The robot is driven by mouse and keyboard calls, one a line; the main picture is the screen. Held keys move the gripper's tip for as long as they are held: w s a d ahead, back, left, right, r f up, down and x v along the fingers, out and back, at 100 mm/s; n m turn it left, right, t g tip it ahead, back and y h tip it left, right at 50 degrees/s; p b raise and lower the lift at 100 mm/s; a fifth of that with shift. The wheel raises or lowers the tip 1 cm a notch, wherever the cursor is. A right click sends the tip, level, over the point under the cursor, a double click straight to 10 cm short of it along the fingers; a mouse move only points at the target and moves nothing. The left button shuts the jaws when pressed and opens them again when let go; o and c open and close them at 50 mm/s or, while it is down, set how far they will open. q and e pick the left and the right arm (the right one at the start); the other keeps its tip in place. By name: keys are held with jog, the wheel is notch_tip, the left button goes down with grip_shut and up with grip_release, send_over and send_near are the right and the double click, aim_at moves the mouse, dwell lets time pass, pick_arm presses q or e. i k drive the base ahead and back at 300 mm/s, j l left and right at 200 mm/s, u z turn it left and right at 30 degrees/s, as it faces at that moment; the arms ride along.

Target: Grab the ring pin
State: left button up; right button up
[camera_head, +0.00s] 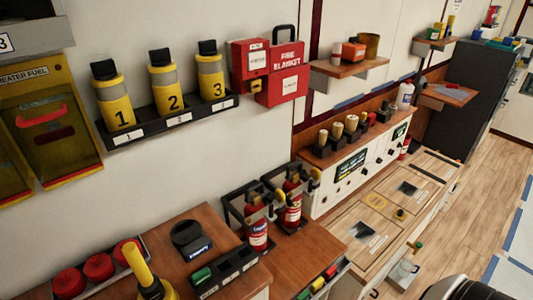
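I cannot clearly make out a ring pin. Two small red fire extinguishers stand in black brackets on the wooden counter: a left one (257,235) and a right one (291,212). Small yellow and dark parts show around their tops, too small to tell apart. Neither of my grippers shows in the head view.
Yellow canisters numbered 1 (115,112), 2 and 3 sit in a black wall rack (150,128). A red fire blanket box (283,75) hangs beside them. Several red round items (98,267) and a black labelled device (192,238) occupy the counter's left.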

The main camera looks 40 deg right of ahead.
aim_at(280, 195)
jog(key=z, duration=1.2)
